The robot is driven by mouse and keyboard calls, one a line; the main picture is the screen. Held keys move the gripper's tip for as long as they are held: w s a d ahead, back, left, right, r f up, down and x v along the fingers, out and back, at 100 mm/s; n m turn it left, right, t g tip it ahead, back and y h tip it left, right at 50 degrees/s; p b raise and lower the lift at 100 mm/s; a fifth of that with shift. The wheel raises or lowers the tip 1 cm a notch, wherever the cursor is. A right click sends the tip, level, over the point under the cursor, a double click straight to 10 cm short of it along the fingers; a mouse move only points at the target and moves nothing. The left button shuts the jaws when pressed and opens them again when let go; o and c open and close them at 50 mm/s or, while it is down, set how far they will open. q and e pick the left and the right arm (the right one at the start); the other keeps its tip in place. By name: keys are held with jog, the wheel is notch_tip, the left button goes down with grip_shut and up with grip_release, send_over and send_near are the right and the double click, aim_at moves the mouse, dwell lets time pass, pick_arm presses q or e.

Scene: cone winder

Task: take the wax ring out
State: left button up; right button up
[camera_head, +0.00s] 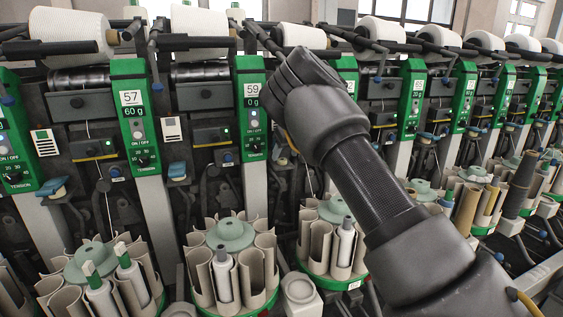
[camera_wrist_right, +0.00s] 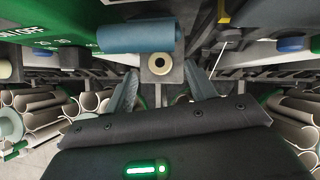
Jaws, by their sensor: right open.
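The wax ring (camera_wrist_right: 158,64) shows in the right wrist view as a small cream ring with a dark centre, against a grey block. My right gripper (camera_wrist_right: 160,82) is open, with one grey finger on each side of the block below the ring. The fingers look apart from the ring, but I cannot tell the depth gap. In the head view my right arm (camera_head: 375,190) reaches up to the winding unit right of the one marked 57 and hides the ring and most of the gripper. My left gripper is not in view.
A blue cylindrical part (camera_wrist_right: 137,37) sits just above and left of the ring. A dark rod (camera_wrist_right: 222,45) is at its right. Green control panels (camera_head: 133,115) line the machine.

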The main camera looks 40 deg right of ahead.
jog(key=shift+x, duration=0.75)
jog(key=shift+w+d+f, duration=0.1)
jog(key=shift+w+f, duration=0.1)
jog(key=shift+f, duration=0.1)
jog(key=c, duration=0.9)
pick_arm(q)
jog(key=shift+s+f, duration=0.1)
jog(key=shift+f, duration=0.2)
pick_arm(e)
jog(key=shift+c, duration=0.6)
jog(key=shift+r, duration=0.15)
